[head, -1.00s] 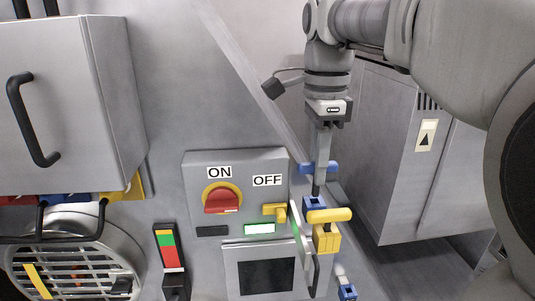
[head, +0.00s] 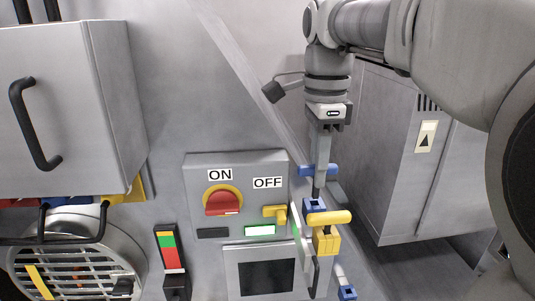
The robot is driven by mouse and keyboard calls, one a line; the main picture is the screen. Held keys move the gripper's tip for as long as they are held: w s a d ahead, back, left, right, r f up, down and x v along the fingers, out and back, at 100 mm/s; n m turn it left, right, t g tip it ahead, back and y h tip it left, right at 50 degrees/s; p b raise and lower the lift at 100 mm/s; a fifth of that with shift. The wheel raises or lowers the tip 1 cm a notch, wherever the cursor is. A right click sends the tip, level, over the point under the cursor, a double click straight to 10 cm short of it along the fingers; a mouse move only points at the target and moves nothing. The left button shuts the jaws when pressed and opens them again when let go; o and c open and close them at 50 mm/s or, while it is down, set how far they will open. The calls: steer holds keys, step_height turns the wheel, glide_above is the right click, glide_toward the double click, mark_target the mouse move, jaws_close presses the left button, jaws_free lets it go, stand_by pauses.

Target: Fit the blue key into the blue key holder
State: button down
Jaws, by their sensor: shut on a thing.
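My gripper (head: 320,172) points straight down at the right of the control panel. It is shut on the blue key (head: 331,170), whose blue handle shows on both sides of the fingers. The key's dark lower part points down towards a small blue block (head: 313,204), which looks like the blue key holder. The key seems upright just over this block; I cannot tell whether its tip is inside. A yellow key (head: 329,217) sits in a yellow holder (head: 326,242) just in front and hides part of the blue block.
The panel carries a red ON/OFF knob (head: 223,202) and a yellow key (head: 276,212) under the OFF label. Another small blue part (head: 347,292) is lower right. A grey cabinet (head: 395,150) stands to the right. An open panel door edge (head: 300,245) is close left of the holders.

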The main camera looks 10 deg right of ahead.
mark_target(315, 197)
steer(key=shift+f+b, duration=1.45)
steer(key=shift+f, duration=0.65)
steer(key=c, duration=0.7)
jaws_free()
step_height(315, 197, up, 18)
steer(key=p, duration=0.3)
steer(key=shift+f, duration=0.25)
steer(key=shift+s, duration=0.1)
